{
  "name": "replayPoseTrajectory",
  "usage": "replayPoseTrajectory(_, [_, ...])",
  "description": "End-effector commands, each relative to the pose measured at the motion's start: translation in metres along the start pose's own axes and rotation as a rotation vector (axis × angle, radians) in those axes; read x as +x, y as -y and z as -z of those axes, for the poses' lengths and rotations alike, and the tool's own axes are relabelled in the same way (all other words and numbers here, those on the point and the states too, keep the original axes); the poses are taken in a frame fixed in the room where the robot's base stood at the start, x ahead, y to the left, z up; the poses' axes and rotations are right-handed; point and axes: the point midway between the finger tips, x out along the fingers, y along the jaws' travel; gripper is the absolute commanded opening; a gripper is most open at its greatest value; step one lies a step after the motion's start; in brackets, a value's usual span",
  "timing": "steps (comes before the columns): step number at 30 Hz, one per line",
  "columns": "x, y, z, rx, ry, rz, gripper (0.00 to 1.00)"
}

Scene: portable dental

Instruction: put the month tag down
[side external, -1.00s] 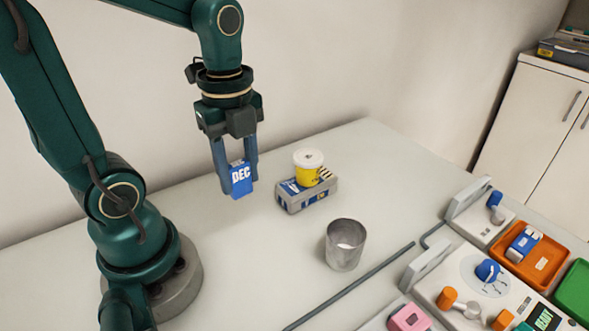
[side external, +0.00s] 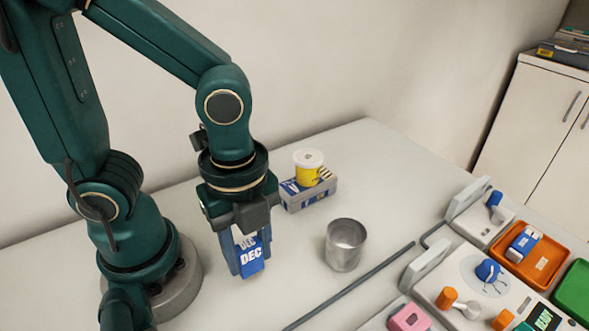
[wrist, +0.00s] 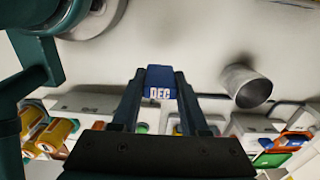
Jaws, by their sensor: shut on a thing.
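The month tag (side external: 251,258) is a blue block with white "DEC" lettering. My gripper (side external: 245,262) is shut on it and points down over the pale table, left of the metal cup. In the side view I cannot tell whether the tag's lower edge touches the table.
A metal cup (side external: 345,245) stands to the right of my gripper. Behind it a yellow tub with a white lid (side external: 308,168) stands on a grey and blue box (side external: 308,194). A grey rod-like strip (side external: 350,287) crosses the table before the dental unit (side external: 480,290). Bare table surrounds the tag.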

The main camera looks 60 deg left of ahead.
Motion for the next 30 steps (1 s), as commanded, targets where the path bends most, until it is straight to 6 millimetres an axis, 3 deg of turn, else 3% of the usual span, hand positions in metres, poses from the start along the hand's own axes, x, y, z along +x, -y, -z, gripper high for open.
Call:
replayPoseTrajectory(9, [0.016, -0.007, 0.025, 0.001, 0.001, -0.001, 0.0])
replayPoseTrajectory(21, [0.054, -0.008, 0.025, -0.002, 0.002, -0.004, 0.0])
replayPoseTrajectory(30, [0.056, -0.007, 0.026, -0.002, 0.0, 0.001, 0.0])
